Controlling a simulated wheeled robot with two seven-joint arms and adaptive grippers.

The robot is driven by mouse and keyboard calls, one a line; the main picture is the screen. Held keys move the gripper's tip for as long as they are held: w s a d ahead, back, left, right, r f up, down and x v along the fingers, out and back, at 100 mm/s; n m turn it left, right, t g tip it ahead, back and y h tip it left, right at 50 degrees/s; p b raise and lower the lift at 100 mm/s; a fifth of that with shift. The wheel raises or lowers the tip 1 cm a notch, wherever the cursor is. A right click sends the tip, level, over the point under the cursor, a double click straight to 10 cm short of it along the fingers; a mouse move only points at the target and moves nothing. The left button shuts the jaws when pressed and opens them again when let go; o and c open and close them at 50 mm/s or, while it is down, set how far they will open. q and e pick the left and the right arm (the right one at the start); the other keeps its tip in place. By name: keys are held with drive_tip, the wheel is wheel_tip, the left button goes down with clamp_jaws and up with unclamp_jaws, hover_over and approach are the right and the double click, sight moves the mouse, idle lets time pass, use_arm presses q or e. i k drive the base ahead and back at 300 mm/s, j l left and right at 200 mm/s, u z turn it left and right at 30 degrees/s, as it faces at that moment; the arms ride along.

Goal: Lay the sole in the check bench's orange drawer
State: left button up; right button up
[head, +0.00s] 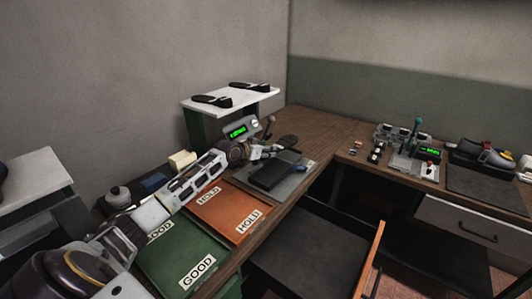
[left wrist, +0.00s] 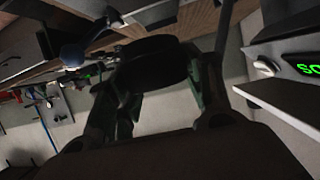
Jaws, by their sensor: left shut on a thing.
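My left gripper (head: 272,151) reaches over the bench from the lower left and is shut on a dark sole (head: 287,142), held above the black plate (head: 272,177) of the check device. In the left wrist view the fingers (left wrist: 160,85) close on the dark sole (left wrist: 155,58), which is dim and partly hidden by them. A drawer with an orange front edge (head: 372,258) stands pulled out below the bench; its dark floor (head: 305,245) looks empty where it shows. My right gripper is not in view.
A device with a green display (head: 237,132) stands behind my gripper. Orange HOLD (head: 228,212) and green GOOD (head: 180,250) areas lie on the bench. More soles rest on a white shelf (head: 235,98). A second workbench with a lit panel (head: 430,152) is at right.

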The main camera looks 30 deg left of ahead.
sight(313, 274)
drive_tip(key=k+l, duration=0.8)
drive_tip(key=k, duration=0.05)
